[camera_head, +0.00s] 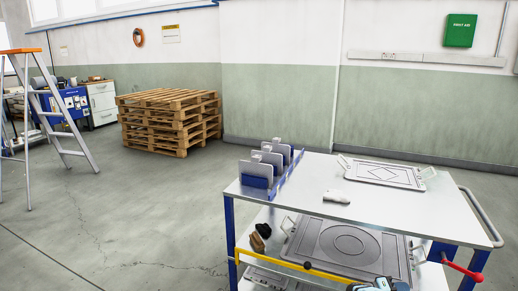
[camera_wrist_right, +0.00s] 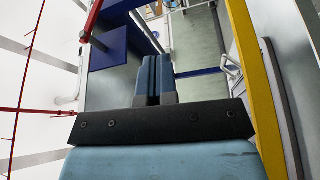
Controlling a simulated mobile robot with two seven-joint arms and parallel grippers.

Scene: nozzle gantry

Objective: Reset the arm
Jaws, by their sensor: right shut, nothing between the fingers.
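My right gripper (camera_head: 380,284) shows at the bottom edge of the head view, low at the front of the cart, and is partly cut off. In the right wrist view its two blue fingers (camera_wrist_right: 154,78) are pressed together with nothing between them. A yellow bar (camera_wrist_right: 254,80) runs close along the right of the fingers, and a dark blue panel (camera_wrist_right: 108,50) is at their upper left. My left gripper is in neither view.
A circle-marked plate (camera_head: 310,240) lies below. A yellow bar (camera_head: 280,261) and red handle (camera_head: 462,270) are in front. Open floor is left.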

